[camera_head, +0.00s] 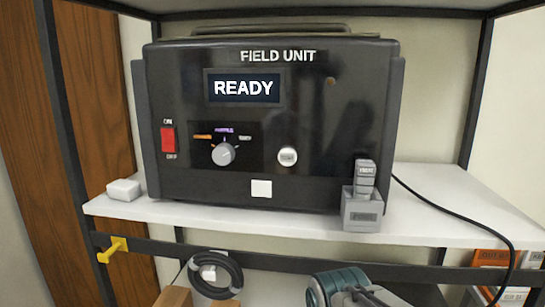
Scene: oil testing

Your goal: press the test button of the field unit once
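The field unit (310,185) is a dark box with a top handle, standing on a white shelf. Its display (244,88) reads READY. A round pale button (288,157) sits on the front panel right of the selector dial (223,154); its lettering is too small to read, and I take it for the test button. Nothing touches it.
A red switch (168,139) is at the panel's left. A grey block-like holder (362,206) stands at the unit's front right corner, near the panel. A small white block (123,190) lies at left. A black cable (450,222) trails right; a black coil (215,274) hangs below.

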